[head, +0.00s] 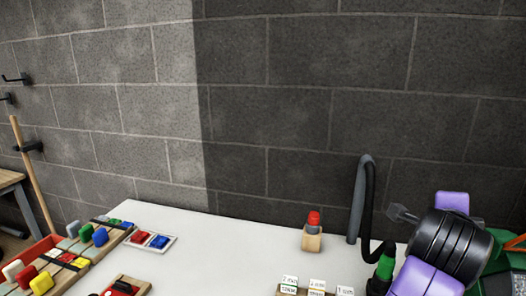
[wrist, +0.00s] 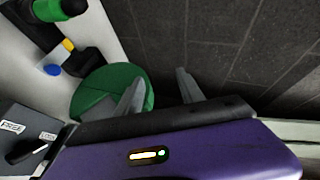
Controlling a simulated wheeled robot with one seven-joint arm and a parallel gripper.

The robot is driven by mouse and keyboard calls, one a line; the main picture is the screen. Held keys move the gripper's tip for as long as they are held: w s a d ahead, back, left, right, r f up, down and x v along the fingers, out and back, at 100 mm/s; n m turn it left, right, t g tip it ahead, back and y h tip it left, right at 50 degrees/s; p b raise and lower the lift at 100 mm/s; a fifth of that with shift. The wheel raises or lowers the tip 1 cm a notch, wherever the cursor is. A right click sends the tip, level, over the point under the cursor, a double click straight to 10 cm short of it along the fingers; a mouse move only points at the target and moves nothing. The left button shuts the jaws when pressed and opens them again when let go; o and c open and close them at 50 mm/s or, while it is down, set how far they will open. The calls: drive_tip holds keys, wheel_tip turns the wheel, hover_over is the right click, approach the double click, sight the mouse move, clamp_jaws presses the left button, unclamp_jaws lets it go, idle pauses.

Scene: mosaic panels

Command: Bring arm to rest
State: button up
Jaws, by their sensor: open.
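My gripper (wrist: 160,88) shows in the wrist view with two grey fingers spread apart and nothing between them. The dark wall lies beyond the right finger. The left finger overlaps a green round object (wrist: 88,88), and I cannot tell whether they touch. In the head view, my purple and black arm (head: 450,245) is at the right edge, above the right end of the white table (head: 210,262).
Wooden holders with coloured pieces (head: 75,262) fill the table's left. A small tray (head: 170,239) holds red and blue pieces. A red-topped wooden block (head: 312,235) stands near the wall (head: 290,110). A grey bent pipe (head: 358,200) rises beside my arm. The table's middle is clear.

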drive_tip(key=s+a+r+n+t, duration=0.2)
drive_tip(key=a+r+n+t, duration=0.2)
drive_tip(key=r+n+t, duration=0.55)
drive_tip(key=s+a+f+n+t+y, duration=0.3)
drive_tip(key=s+a+f+n+y, duration=0.45)
drive_tip(key=f+n, duration=0.5)
drive_tip(key=s+a+f+g, duration=0.2)
drive_tip(key=s+f, duration=0.4)
drive_tip(key=s, duration=0.5)
drive_tip(key=s+a+f+n+g+y, duration=0.1)
drive_tip(key=s+a+f+g, duration=0.1)
drive_tip(key=s+f, duration=0.4)
drive_tip(key=s+a+f+n+g+y, duration=0.1)
drive_tip(key=s+f, duration=0.6)
drive_tip(key=s, duration=0.8)
drive_tip(key=a+g, duration=0.1)
drive_tip(key=g, duration=0.1)
drive_tip(key=shift+s+a+g, duration=0.35)
